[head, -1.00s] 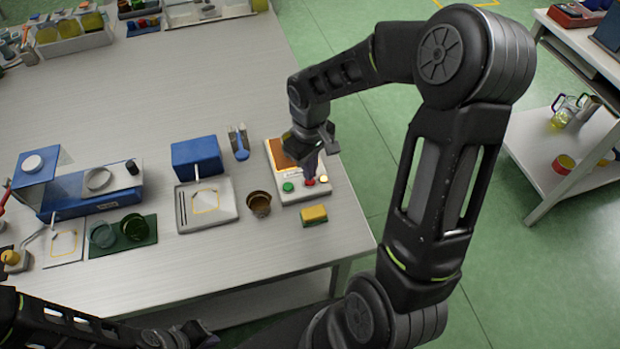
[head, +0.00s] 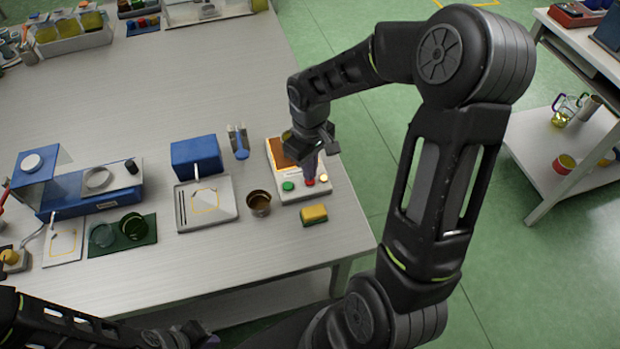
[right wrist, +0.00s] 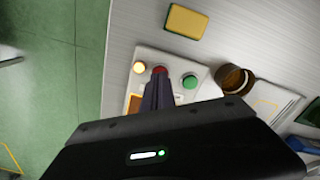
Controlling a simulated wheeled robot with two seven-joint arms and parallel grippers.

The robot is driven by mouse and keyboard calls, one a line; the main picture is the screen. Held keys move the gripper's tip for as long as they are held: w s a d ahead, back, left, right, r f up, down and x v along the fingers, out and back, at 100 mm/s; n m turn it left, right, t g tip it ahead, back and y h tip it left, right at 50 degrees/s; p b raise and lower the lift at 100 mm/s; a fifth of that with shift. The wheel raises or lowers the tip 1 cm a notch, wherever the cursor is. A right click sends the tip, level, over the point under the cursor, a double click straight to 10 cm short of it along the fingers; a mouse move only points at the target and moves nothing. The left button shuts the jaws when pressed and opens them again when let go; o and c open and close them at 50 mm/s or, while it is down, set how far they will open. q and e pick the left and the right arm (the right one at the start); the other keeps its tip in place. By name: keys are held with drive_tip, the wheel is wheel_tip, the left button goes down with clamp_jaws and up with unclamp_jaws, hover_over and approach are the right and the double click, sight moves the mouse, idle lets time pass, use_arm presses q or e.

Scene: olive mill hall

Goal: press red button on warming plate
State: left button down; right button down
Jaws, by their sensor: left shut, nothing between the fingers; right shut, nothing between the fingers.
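The warming plate (head: 316,194) is a pale unit near the table's right edge, with an orange-brown heating surface (head: 281,152). Along its front are a green button (head: 288,186), a red button (head: 310,182) and a pale yellow lamp (head: 324,178). My right gripper (head: 310,176) is shut and empty, pointing down with its tips at the red button. In the right wrist view the tips overlap the edge of the red button (right wrist: 159,70); I cannot tell how far it is pressed. My left gripper (head: 205,336) is shut at the bottom edge, partly out of view.
A yellow sponge (head: 314,214) lies in front of the plate, and a brown cup (head: 259,203) stands left of it. A scale-like tray (head: 228,213), a blue box (head: 196,157) and a blue device (head: 95,195) are further left. The table's middle is clear.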

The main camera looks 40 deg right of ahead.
drive_tip(key=shift+f+b, duration=0.5)
drive_tip(key=shift+f, duration=0.25)
drive_tip(key=shift+r, duration=0.15)
wheel_tip(320, 180, up, 6)
drive_tip(key=p, duration=0.4)
drive_tip(key=shift+p, duration=0.35)
